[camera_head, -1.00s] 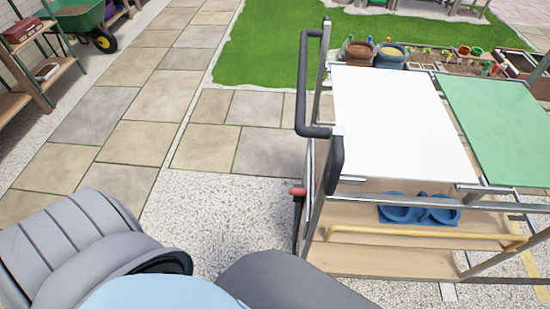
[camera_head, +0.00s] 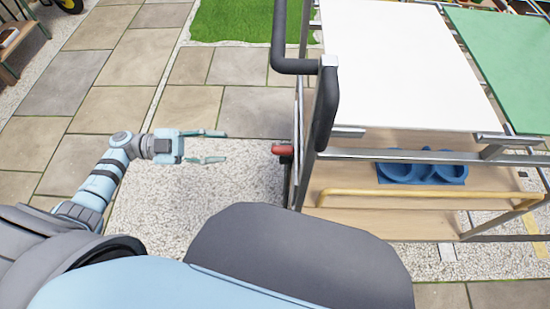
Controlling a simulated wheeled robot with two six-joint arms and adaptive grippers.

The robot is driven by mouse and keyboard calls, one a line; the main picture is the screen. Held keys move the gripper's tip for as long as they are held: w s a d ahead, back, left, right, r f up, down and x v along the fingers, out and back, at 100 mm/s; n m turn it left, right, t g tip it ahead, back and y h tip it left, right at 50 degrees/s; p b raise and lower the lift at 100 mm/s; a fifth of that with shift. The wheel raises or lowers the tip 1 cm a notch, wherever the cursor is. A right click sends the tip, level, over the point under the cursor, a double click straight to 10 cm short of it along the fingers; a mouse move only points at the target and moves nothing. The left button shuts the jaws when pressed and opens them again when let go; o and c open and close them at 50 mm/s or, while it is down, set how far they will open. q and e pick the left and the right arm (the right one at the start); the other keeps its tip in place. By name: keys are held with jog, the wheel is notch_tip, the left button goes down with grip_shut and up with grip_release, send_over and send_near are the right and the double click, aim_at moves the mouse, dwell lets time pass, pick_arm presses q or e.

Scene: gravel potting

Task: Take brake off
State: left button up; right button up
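The brake lever with a red grip (camera_head: 283,150) sits low on the near left side of the metal cart (camera_head: 306,160). My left gripper (camera_head: 222,146) is open and empty, with its two fingers pointing right toward the red grip. A clear gap lies between the fingertips and the grip. The lower end of the lever is partly hidden behind the cart frame and my own body. My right gripper is not in view.
The cart has a black handle (camera_head: 325,110), a white top (camera_head: 390,70), a green panel (camera_head: 510,60) and a lower wooden shelf (camera_head: 350,182) with blue dishes (camera_head: 425,172). Pale gravel (camera_head: 200,200) and paving (camera_head: 70,85) lie open on the left.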

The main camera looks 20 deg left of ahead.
aim_at(275, 150)
pick_arm(q)
jog(key=shift+g, duration=0.3)
jog(key=x, duration=0.4)
jog(key=p+x, duration=0.1)
jog(key=x, duration=0.4)
jog(key=p+x, duration=0.1)
jog(key=x, duration=0.4)
jog(key=shift+s+d+r, duration=0.25)
jog(key=shift+r, duration=0.05)
jog(key=shift+c, duration=0.4)
grip_shut()
